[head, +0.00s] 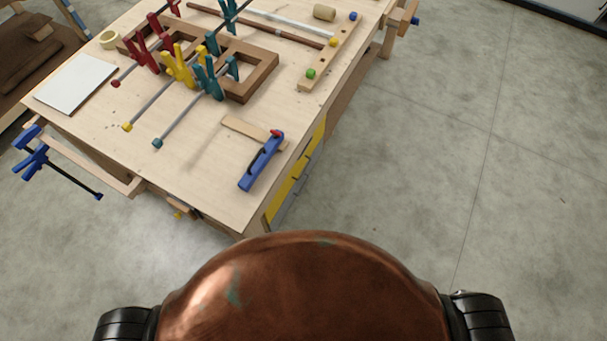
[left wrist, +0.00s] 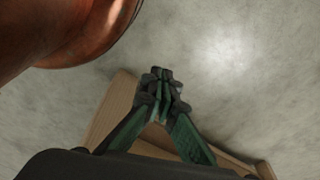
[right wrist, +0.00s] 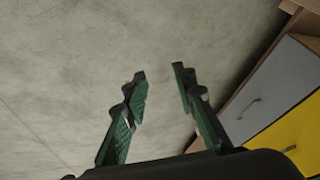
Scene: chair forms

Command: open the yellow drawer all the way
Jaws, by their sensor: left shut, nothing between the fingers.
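The yellow drawer (right wrist: 292,138) is in the lower right of the right wrist view, with a small handle (right wrist: 289,149) on its front. Its front looks flush with the grey drawer beside it. In the head view a yellow strip (head: 297,176) of it shows under the bench's right edge. My right gripper (right wrist: 158,72) is open and empty over bare floor, to the left of the drawers and apart from them. My left gripper (left wrist: 160,74) is shut and empty, with a wooden part of the bench behind it. Neither gripper shows in the head view.
The workbench (head: 205,165) carries clamps, a wooden frame, a blue plane (head: 262,162) and a white sheet (head: 76,83). A grey drawer (right wrist: 268,90) adjoins the yellow one. A blue clamp (head: 35,160) sticks out at the bench's left. Concrete floor right of the bench is clear.

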